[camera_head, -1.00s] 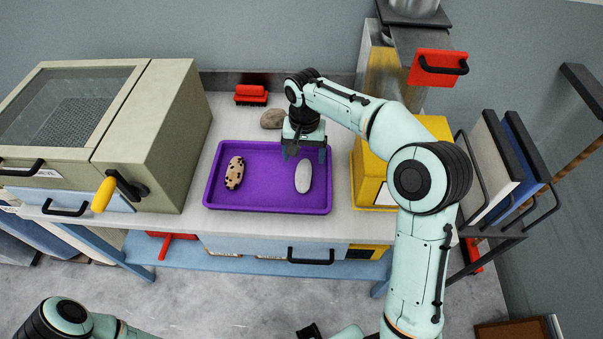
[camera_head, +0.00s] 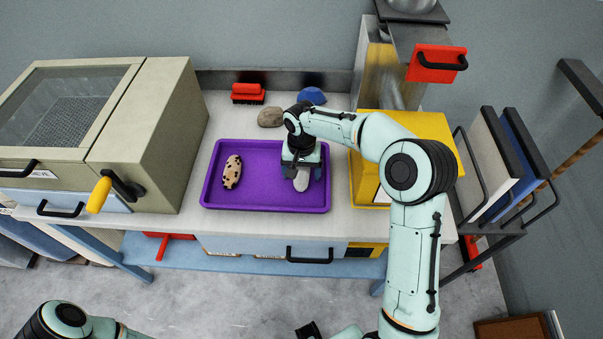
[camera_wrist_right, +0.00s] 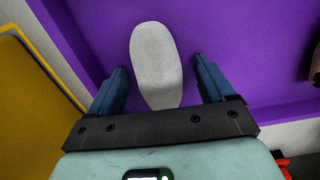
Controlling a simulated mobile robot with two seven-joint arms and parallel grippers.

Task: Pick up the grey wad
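The grey wad (camera_head: 301,183) is a pale, oval lump lying in the purple tray (camera_head: 250,197), right of its middle. In the head view my right gripper (camera_head: 301,175) is over it and hides its far part. In the right wrist view the grey wad (camera_wrist_right: 156,62) lies between the two blue fingers of my right gripper (camera_wrist_right: 160,88). The fingers are open, with a gap on each side of the wad. My left gripper is out of view; only part of my left arm shows at the lower left.
A speckled cream wad (camera_head: 232,172) lies in the tray's left part. Behind the tray are a brown lump (camera_head: 271,117), a blue lump (camera_head: 312,96) and a red brush (camera_head: 248,93). A yellow bin (camera_head: 365,180) stands close right; a beige machine (camera_head: 150,135) stands left.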

